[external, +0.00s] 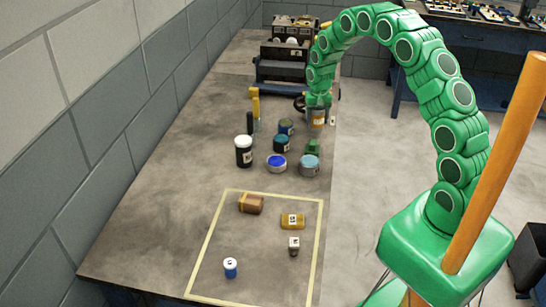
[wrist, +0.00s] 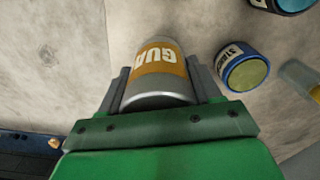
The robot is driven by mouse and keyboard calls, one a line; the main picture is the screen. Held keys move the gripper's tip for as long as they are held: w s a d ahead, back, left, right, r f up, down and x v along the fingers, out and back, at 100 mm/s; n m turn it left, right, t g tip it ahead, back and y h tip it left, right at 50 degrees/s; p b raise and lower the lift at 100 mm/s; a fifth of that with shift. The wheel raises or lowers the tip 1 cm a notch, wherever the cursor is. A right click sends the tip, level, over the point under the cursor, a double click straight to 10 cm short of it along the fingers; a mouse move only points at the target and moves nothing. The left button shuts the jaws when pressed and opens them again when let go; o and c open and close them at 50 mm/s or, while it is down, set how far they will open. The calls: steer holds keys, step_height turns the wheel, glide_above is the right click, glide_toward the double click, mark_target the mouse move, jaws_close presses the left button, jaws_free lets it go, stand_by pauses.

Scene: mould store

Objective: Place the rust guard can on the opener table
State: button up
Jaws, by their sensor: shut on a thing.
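The rust guard can (wrist: 160,72) is silver with an orange label on which the letters "GUA" show. It sits between the two fingers of my gripper (wrist: 158,80) in the wrist view, and the fingers are shut on it. In the external view my gripper (external: 318,102) hangs down near the right edge of the long grey table (external: 165,205), with the orange-labelled can (external: 318,118) under it. I cannot tell from these frames how high the can is above the tabletop. No surface is visibly marked as the opener table.
Several cans stand close by, including a blue-labelled can (wrist: 243,68), a teal can (external: 281,144) and a tall black-and-white can (external: 244,152). A yellow-outlined area (external: 322,245) nearer the camera holds several small items. A machine (external: 283,68) stands at the far end. A blue workbench (external: 480,40) is at back right.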

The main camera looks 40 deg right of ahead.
mark_target(315, 125)
steer(key=shift+w+f, duration=0.4)
steer(key=shift+s+f, duration=0.1)
steer(key=shift+f, duration=1.4)
steer(key=shift+f, duration=0.1)
steer(key=o, duration=1.3)
steer(key=shift+c, duration=0.2)
